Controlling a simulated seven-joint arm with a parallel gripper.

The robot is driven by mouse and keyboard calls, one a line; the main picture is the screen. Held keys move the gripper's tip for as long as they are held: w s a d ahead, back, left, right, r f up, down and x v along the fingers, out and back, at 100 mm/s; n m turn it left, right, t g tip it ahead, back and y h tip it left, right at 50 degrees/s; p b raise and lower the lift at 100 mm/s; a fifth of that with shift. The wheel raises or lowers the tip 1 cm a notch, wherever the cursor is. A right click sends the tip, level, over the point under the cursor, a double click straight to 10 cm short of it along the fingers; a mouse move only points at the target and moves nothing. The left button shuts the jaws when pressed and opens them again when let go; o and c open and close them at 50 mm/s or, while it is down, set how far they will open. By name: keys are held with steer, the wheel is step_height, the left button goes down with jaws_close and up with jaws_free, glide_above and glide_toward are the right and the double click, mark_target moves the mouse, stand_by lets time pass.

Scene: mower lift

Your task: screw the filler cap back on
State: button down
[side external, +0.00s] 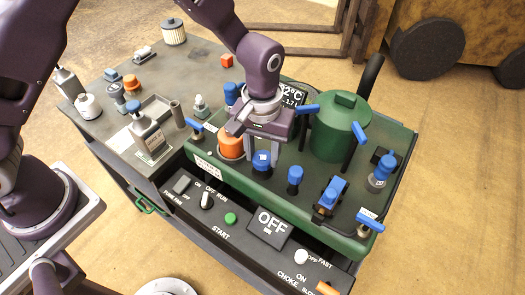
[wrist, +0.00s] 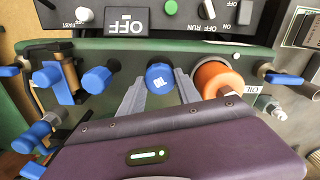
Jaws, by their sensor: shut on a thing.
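My gripper (side external: 263,152) points down over the green engine deck (side external: 300,185). Its two fingers are shut on a round blue cap with white lettering (side external: 262,162), one finger on each side. In the wrist view the blue cap (wrist: 160,79) shows between the fingertips (wrist: 161,80), with its lettered top facing up. It appears upright, close to the deck; the neck or seat beneath it is hidden, so I cannot tell whether its thread is engaged.
A green tank (side external: 340,128) stands behind the gripper. Blue knobs (side external: 295,175) and a blue-handled valve (side external: 330,192) stand to the right. The control panel (side external: 230,218) with an OFF display (side external: 269,226) lies in front. A grey bench top (side external: 105,85) with loose parts is left.

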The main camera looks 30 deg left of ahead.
steer(key=m, duration=0.4)
steer(key=shift+m, duration=2.3)
steer(key=m, duration=0.4)
